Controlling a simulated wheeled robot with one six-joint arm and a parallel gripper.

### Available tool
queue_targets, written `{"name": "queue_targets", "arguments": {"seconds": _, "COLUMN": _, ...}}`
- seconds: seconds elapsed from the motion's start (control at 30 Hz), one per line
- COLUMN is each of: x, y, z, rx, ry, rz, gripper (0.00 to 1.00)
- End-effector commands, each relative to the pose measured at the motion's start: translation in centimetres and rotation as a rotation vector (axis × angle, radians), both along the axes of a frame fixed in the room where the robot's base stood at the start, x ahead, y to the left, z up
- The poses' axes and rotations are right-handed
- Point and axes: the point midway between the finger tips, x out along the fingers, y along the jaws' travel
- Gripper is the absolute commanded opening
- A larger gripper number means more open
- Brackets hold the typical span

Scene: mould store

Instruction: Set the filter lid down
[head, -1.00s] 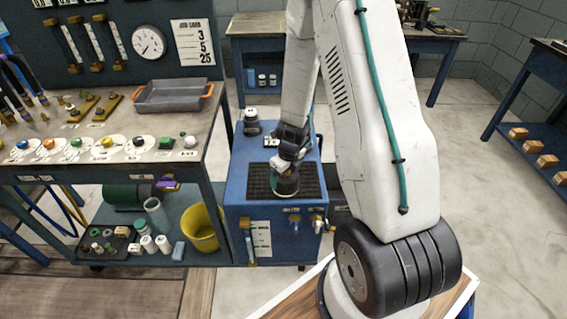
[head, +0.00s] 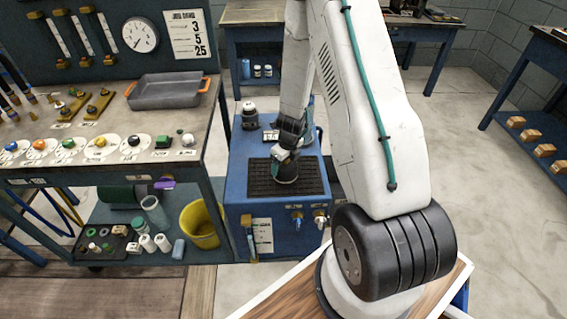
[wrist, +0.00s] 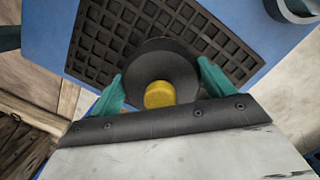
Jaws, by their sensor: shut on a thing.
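My gripper (wrist: 162,88) has its two teal fingers closed on either side of the filter lid, a dark round piece (wrist: 160,64) with a yellow knob (wrist: 158,95) in the wrist view. In the head view my gripper (head: 285,160) points down over the black grid mat (head: 313,180) on top of the blue cabinet. The dark lid (head: 286,177) shows just under the fingers, over the mat's middle. I cannot tell whether its underside touches the mat. The mat also shows behind the lid in the wrist view (wrist: 100,40).
A dark jar (head: 249,118) and a small label stand on the blue cabinet (head: 236,205) behind the mat. A pale ring-shaped object (wrist: 293,8) is at the wrist view's top right. The workbench (head: 110,165) with a grey tray (head: 165,90) stands left. Taps project from the cabinet front.

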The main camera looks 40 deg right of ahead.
Motion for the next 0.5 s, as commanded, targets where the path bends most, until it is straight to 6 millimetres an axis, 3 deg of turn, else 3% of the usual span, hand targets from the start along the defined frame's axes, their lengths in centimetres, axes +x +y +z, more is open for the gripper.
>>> {"name": "queue_targets", "arguments": {"seconds": 0.13, "x": 0.02, "y": 0.12, "z": -0.33, "rx": 0.001, "ry": 0.0, "rz": 0.0, "gripper": 0.51}}
{"name": "queue_targets", "arguments": {"seconds": 0.17, "x": 0.02, "y": 0.14, "z": -0.29, "rx": 0.001, "ry": 0.0, "rz": 0.001, "gripper": 0.89}}
{"name": "queue_targets", "arguments": {"seconds": 0.2, "x": 0.02, "y": 0.16, "z": -0.28, "rx": 0.001, "ry": 0.0, "rz": 0.002, "gripper": 1.0}}
{"name": "queue_targets", "arguments": {"seconds": 0.5, "x": 0.08, "y": 0.3, "z": 0.01, "rx": 0.0, "ry": -0.001, "rz": 0.003, "gripper": 1.0}}
